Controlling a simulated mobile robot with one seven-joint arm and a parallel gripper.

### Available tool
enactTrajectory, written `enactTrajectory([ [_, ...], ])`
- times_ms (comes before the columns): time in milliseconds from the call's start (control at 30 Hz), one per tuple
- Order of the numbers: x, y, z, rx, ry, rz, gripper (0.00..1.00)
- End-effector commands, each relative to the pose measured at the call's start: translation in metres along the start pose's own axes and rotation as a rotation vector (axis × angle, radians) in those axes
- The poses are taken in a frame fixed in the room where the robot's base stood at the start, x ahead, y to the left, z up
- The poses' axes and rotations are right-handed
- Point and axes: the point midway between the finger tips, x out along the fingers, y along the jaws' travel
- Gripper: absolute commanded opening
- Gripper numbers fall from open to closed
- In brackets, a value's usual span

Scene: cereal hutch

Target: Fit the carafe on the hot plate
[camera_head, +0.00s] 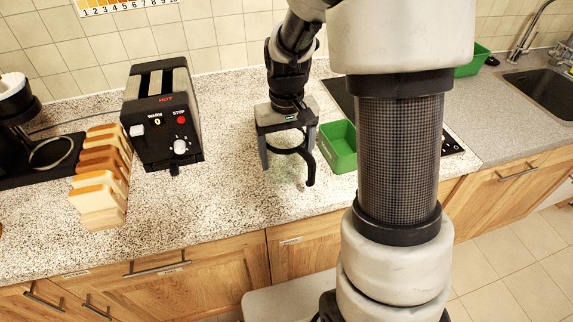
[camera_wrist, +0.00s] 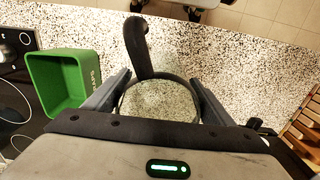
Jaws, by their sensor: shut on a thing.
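The carafe has clear glass, a black rim and a black handle (camera_head: 309,170). My gripper (camera_head: 288,150) is shut on it near the rim, over the speckled counter right of the toaster. I cannot tell whether its base touches the counter. In the wrist view, the carafe's handle (camera_wrist: 137,45) points away from my gripper (camera_wrist: 161,82), and the fingers lie on either side of the rim. The black coffee maker (camera_head: 14,106) is at the far left. Its round hot plate (camera_head: 50,153) looks empty and is well away from the carafe.
A toaster (camera_head: 162,115) and a row of bread slices (camera_head: 100,175) stand between the carafe and the coffee maker. A green bin (camera_head: 340,147) is close right of my gripper; it also shows in the wrist view (camera_wrist: 57,82). The counter's front strip is clear.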

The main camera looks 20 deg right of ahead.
Motion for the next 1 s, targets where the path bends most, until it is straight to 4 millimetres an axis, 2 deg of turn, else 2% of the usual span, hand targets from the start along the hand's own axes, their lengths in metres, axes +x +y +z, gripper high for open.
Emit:
enactTrajectory([
  [300, 0.037, 0.0, 0.0, 0.0, -0.001, 0.0, 0.45],
  [667, 0.042, 0.0, -0.001, 0.0, 0.002, 0.0, 0.45],
  [700, 0.043, 0.0, 0.0, 0.0, 0.001, 0.0, 0.79],
  [800, 0.042, 0.0, 0.0, 0.0, 0.001, 0.0, 0.95],
  [1000, 0.041, 0.0, 0.0, 0.0, 0.001, 0.0, 0.96],
])
